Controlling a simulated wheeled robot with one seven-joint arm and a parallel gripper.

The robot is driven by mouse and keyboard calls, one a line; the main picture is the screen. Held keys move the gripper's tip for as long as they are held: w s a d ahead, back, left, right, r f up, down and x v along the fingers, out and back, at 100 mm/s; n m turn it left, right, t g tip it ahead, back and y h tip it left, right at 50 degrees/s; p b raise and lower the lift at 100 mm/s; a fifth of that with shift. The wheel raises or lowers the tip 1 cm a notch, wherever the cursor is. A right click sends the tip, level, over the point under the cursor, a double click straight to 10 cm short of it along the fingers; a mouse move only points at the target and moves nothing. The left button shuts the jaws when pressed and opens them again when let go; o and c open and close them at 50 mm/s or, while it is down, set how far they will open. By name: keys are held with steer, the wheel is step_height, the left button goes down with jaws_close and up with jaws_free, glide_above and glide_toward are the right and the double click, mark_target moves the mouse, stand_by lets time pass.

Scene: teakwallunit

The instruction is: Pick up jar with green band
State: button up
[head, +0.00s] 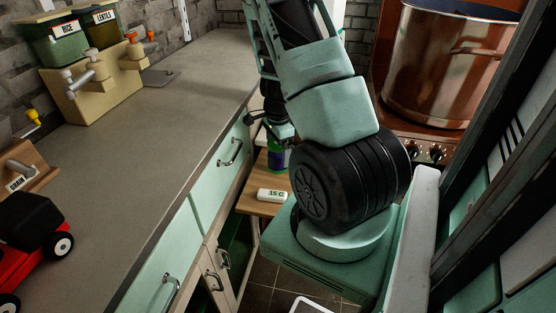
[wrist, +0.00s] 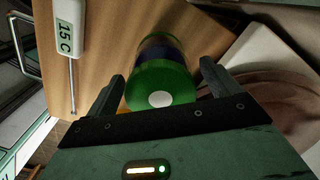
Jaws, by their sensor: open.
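The jar with the green band (wrist: 160,80) is in the wrist view. It has a green end with a white round spot and a dark blue-purple middle. It stands on a wooden pull-out board. In the head view the jar (head: 277,158) shows only in part below my arm. My gripper (wrist: 161,90) is open, with one finger on each side of the jar's near end. I cannot tell whether the fingers touch it. In the head view my gripper (head: 277,128) is mostly hidden behind my arm.
A white thermometer (head: 272,195) marked 15 C lies on the wooden board (head: 252,208) near the jar. Green drawers with handles (head: 230,152) are left of it. A large copper pot (head: 440,65) stands on the stove at right. A red toy truck (head: 30,245) is on the counter.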

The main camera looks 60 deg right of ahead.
steer(key=c, duration=1.4)
steer(key=shift+o, duration=0.2)
